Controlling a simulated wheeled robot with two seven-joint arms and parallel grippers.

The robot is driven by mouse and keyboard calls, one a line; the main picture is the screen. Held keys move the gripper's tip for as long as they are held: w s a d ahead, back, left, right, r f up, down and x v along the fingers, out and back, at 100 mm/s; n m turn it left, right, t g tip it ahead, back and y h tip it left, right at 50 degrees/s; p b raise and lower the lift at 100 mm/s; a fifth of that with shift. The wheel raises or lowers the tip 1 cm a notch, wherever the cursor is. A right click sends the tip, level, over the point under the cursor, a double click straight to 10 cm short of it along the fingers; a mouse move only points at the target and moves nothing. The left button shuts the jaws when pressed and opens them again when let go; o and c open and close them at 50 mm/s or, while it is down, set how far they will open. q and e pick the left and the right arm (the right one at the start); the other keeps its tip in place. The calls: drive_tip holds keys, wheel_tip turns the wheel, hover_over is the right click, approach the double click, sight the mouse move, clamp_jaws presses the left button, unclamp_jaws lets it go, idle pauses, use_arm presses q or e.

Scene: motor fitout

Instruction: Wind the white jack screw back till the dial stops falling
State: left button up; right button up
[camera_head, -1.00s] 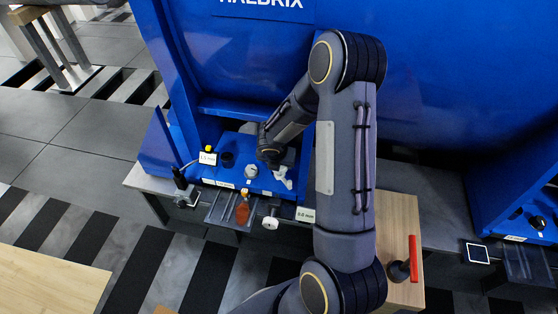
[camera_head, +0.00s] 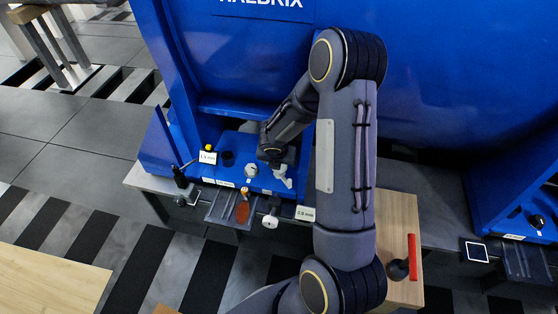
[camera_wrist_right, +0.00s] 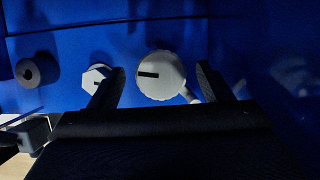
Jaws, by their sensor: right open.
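In the right wrist view, a round white screw head (camera_wrist_right: 161,75) with a black mark stands on the blue housing; I take it for the jack screw. My right gripper (camera_wrist_right: 155,80) is open, with one dark finger on each side of the head and visible gaps. In the head view, the gripper is largely hidden behind my arm's end, above a white part (camera_head: 282,172) on the blue motor foot. Two white reading plates, one at the left (camera_head: 208,157) and one at the right (camera_head: 306,213), show values in mm too small to read surely. My left gripper is not in view.
A white hex bolt (camera_wrist_right: 95,78) and a black ring (camera_wrist_right: 30,72) stand left of the screw. A white knob (camera_head: 270,221) and a reddish part (camera_head: 242,212) sit at the bench's front edge. A red-handled tool (camera_head: 412,258) is on the wooden board (camera_head: 398,215).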

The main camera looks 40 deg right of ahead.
drive_tip(key=p+v, duration=0.3)
drive_tip(key=v, duration=0.4)
drive_tip(key=shift+r, duration=0.4)
idle(1.5)
